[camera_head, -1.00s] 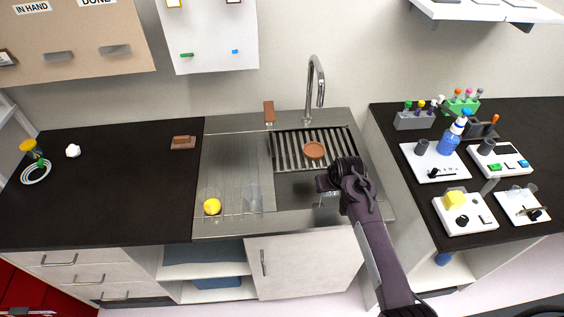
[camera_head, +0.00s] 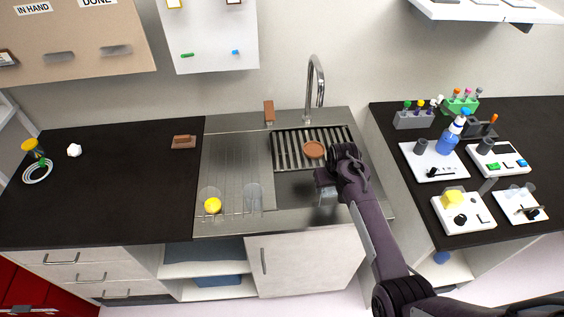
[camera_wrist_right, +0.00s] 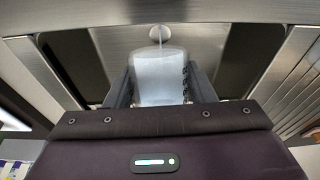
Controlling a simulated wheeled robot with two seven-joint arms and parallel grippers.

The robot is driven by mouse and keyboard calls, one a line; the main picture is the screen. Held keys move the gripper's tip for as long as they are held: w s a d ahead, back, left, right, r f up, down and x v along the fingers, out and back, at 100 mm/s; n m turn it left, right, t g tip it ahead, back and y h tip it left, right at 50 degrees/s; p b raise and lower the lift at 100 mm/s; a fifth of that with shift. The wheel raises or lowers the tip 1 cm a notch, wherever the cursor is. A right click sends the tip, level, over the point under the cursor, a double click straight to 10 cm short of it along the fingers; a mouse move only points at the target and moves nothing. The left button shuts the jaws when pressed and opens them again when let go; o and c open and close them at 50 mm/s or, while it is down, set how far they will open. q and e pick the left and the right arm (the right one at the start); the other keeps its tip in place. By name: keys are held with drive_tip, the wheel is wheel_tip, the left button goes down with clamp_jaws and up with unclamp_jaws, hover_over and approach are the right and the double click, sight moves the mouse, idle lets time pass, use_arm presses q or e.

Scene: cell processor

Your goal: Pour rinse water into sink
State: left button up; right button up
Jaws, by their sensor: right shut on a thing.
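The steel sink (camera_head: 295,205) is set in the counter in the middle of the head view, with its tap (camera_head: 318,75) behind it. My right gripper (camera_head: 326,184) is over the right part of the basin. It is shut on a clear, pale container (camera_head: 328,197), which is partly hidden by the gripper in the head view. The right wrist view shows the container (camera_wrist_right: 160,80) between the two fingers, above the basin. A round pale drain (camera_wrist_right: 160,33) shows just beyond it, with a thin pale line between them. I cannot tell whether water is running out. My left gripper is out of view.
A slatted rack (camera_head: 295,150) with a brown round piece (camera_head: 314,149) covers the back of the basin. Lab trays (camera_head: 435,160) crowd the right counter.

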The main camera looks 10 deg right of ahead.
drive_tip(key=shift+r+g, duration=0.1)
drive_tip(key=shift+g, duration=0.2)
drive_tip(key=shift+w, duration=0.1)
drive_tip(key=shift+w+f+g, duration=0.1)
drive_tip(key=shift+f+g, duration=0.1)
drive_tip(key=shift+g, duration=0.4)
drive_tip(key=shift+b, duration=0.3)
drive_tip(key=shift+w+f+g+b, duration=0.1)
drive_tip(key=shift+f+g+b, duration=0.05)
drive_tip(key=shift+g+b, duration=0.4)
